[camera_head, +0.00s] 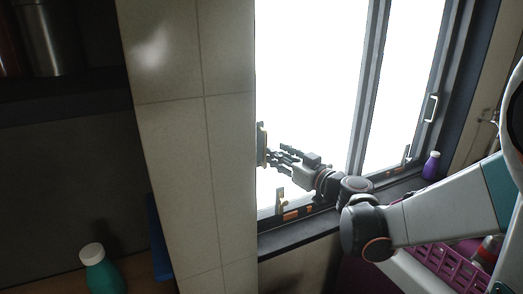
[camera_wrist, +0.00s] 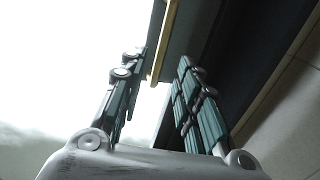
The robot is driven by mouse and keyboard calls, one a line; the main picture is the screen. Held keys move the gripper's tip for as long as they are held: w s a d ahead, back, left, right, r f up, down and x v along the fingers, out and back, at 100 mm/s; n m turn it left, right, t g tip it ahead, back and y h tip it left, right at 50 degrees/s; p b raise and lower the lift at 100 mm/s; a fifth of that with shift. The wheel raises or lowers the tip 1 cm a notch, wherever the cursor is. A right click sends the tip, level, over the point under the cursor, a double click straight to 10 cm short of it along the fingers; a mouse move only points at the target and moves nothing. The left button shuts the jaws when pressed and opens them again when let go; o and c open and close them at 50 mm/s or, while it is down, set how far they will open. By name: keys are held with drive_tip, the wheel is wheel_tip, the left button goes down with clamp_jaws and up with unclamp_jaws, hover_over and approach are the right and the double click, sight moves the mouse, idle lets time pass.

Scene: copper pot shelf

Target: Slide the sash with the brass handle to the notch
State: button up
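The brass handle (camera_head: 261,145) is an upright bar at the far left edge of the bright window, partly cut off by the tiled wall corner. My gripper (camera_head: 277,152) reaches left across the window, its fingertips close to the handle. In the wrist view, the two fingers (camera_wrist: 162,62) stand apart, with a brass strip (camera_wrist: 165,42) beyond and between them. I see no clear contact. A small brass upright piece (camera_head: 281,199) stands on the lower track beside an orange mark (camera_head: 297,213); I cannot tell whether this is the notch.
A pale handle (camera_head: 431,108) is on the right sash. A purple bottle (camera_head: 431,166) stands at the sill's right end. The tiled wall (camera_head: 190,120) borders the window on the left. A purple basket (camera_head: 450,262) is lower right; a teal bottle (camera_head: 102,270) is lower left.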

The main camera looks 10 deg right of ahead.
drive_tip(key=b, duration=0.1)
hover_over(265, 166)
drive_tip(key=shift+w, duration=0.4)
drive_tip(key=shift+c, duration=0.2)
drive_tip(key=shift+d, duration=0.1)
clamp_jaws()
